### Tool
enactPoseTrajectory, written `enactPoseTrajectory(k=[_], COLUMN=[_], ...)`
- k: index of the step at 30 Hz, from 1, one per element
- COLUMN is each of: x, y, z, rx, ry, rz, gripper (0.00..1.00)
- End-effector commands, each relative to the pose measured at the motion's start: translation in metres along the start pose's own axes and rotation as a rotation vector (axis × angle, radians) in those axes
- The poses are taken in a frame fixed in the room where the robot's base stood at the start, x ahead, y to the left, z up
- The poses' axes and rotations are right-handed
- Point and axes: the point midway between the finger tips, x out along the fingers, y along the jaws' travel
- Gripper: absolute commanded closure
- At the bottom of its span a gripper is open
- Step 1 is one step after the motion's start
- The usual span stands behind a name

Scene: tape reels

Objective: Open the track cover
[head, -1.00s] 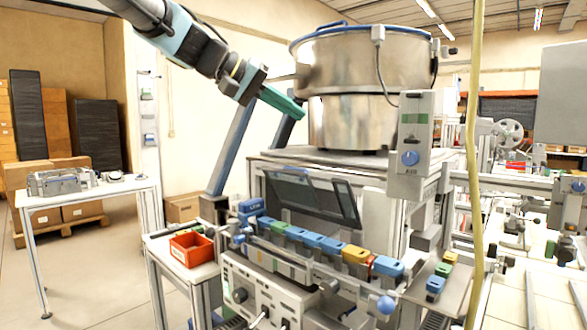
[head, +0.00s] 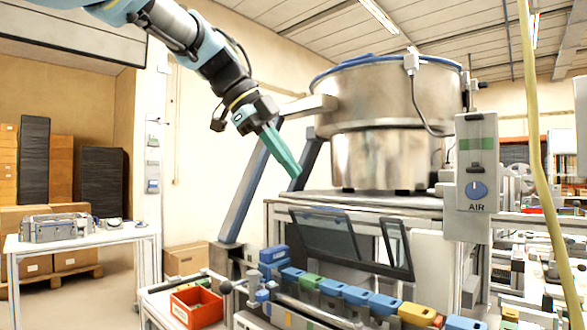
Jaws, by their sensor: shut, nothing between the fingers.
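The track cover (head: 325,236) is a dark tinted, see-through panel in a thin dark frame. It leans above and behind a track carrying a row of blue, green and yellow blocks (head: 331,286). A smaller similar pane (head: 397,246) stands at its right. My gripper (head: 296,173) has long green fingers and comes down from the upper left. The fingers are shut and empty, pointing down and right. In the picture they are above the cover's left end, with a gap between; their depth relative to it is hard to judge.
A large steel bowl (head: 385,105) with a blue rim stands on the machine behind the cover. A blue-grey slanted post (head: 250,190) is just left of my fingers. A grey AIR box (head: 476,170) and a yellow hose (head: 540,150) are at right. A red bin (head: 197,306) sits lower left.

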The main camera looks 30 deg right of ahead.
Motion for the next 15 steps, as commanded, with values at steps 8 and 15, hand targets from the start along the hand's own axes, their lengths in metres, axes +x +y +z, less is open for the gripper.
enactPoseTrajectory(k=[8, 15], x=[0.049, 0.074], y=[0.000, -0.001], z=[-0.002, -0.001], rx=[-0.002, -0.002], ry=[0.003, 0.003], rz=[0.003, 0.001], gripper=[1.00, 1.00])
